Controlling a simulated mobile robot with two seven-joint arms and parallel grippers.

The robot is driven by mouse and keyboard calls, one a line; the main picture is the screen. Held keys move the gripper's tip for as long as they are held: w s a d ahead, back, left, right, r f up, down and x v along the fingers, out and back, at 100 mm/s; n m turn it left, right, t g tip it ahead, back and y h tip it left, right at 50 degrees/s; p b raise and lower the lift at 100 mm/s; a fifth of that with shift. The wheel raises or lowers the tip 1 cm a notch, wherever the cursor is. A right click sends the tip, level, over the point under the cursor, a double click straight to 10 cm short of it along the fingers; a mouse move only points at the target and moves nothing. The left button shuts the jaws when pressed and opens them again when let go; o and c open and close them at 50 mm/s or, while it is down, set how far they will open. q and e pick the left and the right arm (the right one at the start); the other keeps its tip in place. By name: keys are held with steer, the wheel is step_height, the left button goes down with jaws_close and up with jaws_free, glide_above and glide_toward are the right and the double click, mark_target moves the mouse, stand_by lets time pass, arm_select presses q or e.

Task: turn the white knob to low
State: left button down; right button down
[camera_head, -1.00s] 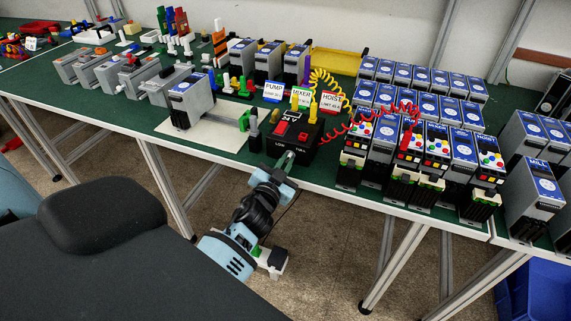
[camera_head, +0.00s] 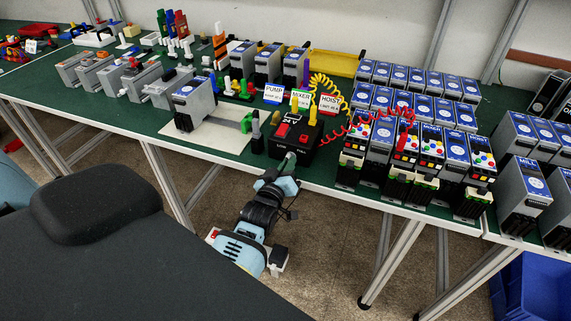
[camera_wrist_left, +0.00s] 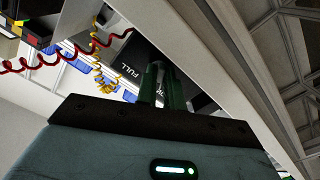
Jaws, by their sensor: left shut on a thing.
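The black power box (camera_head: 312,143) with red switches on top stands at the table's front edge. Its front face carries the LOW and FULL marks; FULL shows on the box in the left wrist view (camera_wrist_left: 128,72). My left gripper (camera_head: 288,158) reaches up to this front face from below. Its green fingers (camera_wrist_left: 161,82) are closed together against the face in the left wrist view. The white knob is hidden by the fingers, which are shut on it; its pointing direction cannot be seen. My right gripper is not in view.
Small PUMP, MIXER and HOIST signs (camera_head: 301,97) stand behind. Below the table edge is open floor.

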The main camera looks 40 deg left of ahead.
arm_select(q)
steer(key=shift+n+p, duration=0.3)
steer(key=shift+n, duration=1.1)
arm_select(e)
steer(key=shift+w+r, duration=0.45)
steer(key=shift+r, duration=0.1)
arm_select(q)
steer(key=c, duration=1.8)
jaws_free()
steer(key=shift+s+d, duration=0.1)
